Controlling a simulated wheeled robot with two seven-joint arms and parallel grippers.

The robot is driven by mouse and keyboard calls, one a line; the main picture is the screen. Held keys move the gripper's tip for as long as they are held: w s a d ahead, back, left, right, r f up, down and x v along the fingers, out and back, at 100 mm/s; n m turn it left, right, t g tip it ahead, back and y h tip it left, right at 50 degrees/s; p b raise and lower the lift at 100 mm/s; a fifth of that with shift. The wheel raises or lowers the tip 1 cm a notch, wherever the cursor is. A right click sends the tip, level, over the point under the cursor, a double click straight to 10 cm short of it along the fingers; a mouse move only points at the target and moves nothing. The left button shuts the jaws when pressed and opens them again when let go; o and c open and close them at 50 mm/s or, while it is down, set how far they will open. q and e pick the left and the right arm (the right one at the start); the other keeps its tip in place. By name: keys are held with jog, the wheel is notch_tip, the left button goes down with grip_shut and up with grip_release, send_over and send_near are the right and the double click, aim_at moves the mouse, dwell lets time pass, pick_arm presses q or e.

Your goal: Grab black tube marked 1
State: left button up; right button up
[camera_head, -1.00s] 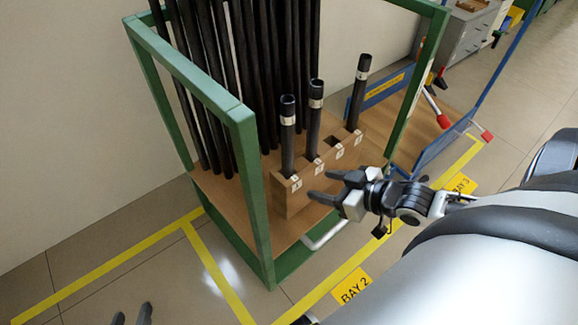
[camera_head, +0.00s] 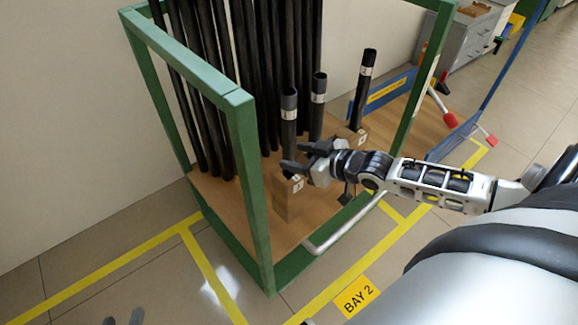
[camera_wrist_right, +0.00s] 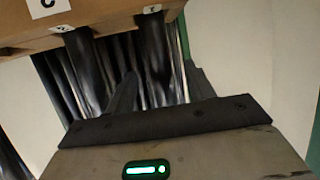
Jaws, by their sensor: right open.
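The black tube (camera_head: 289,125) at the near left end of the wooden block (camera_head: 293,208) stands upright; the label below it looks like 1. It has a pale band near its top. My right gripper (camera_head: 287,157) is open at this tube, just above the block. In the right wrist view, the tube (camera_wrist_right: 155,60) shows between the spread fingers (camera_wrist_right: 163,85); I cannot tell whether they touch it. My left gripper (camera_head: 123,320) shows only its fingertips, apart and empty, at the bottom left.
Two more banded tubes stand in the block, one close behind (camera_head: 318,105) and one farther right (camera_head: 364,85). Several long black rods (camera_head: 240,80) lean behind. A green frame (camera_head: 245,180) surrounds the block, with a post in front at left.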

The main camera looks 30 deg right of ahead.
aim_at(294, 159)
jog(key=b+x, duration=0.1)
jog(key=x, duration=0.3)
jog(key=shift+a+f+b, duration=0.1)
jog(key=shift+f+b, duration=0.25)
jog(key=shift+f, duration=0.1)
jog(key=shift+w+a+f, duration=0.1)
jog(key=shift+w, duration=0.25)
jog(key=c, duration=1)
jog(key=shift+c, duration=0.5)
